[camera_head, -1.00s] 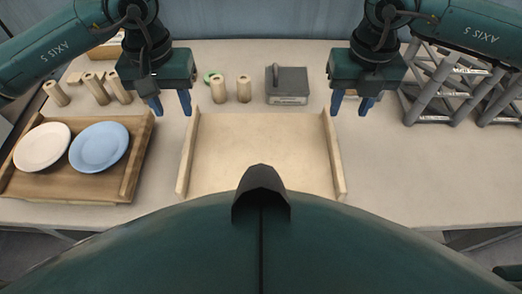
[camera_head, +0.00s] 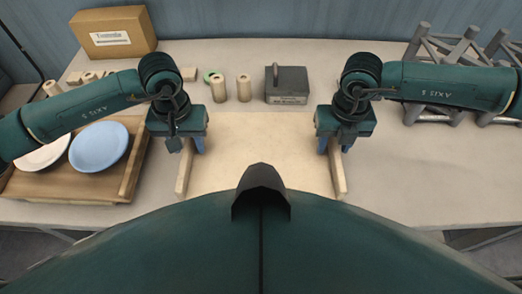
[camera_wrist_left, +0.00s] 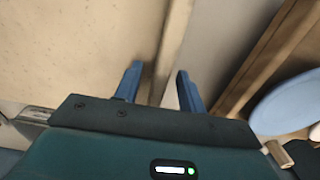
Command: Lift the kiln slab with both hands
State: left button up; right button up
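The kiln slab (camera_head: 258,150) is a pale flat board with a raised rail along its left and right sides. It lies on the table in the middle of the head view, its near edge hidden by my own body. My left gripper (camera_head: 187,147) is over the left rail, open. In the left wrist view the fingers (camera_wrist_left: 158,90) stand apart on either side of the left rail (camera_wrist_left: 173,45), with gaps beside it. My right gripper (camera_head: 334,144) is over the right rail (camera_head: 339,178), its fingers apart. Whether it touches the rail cannot be told.
A wooden tray (camera_head: 130,178) with a blue plate (camera_head: 99,147) and a white plate (camera_head: 42,156) is at left. A grey weight (camera_head: 287,84), several posts (camera_head: 243,88) and a cardboard box (camera_head: 113,32) stand behind. Grey racks (camera_head: 440,75) stand back right. The table is clear at right.

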pick_arm(q)
grip_shut()
pick_arm(e)
grip_shut()
pick_arm(q)
jog(key=shift+w+r, duration=0.1)
jog(key=shift+r, duration=0.05)
pick_arm(e)
jog(key=shift+w+r, duration=0.1)
jog(key=shift+r, duration=0.05)
dwell(0.9)
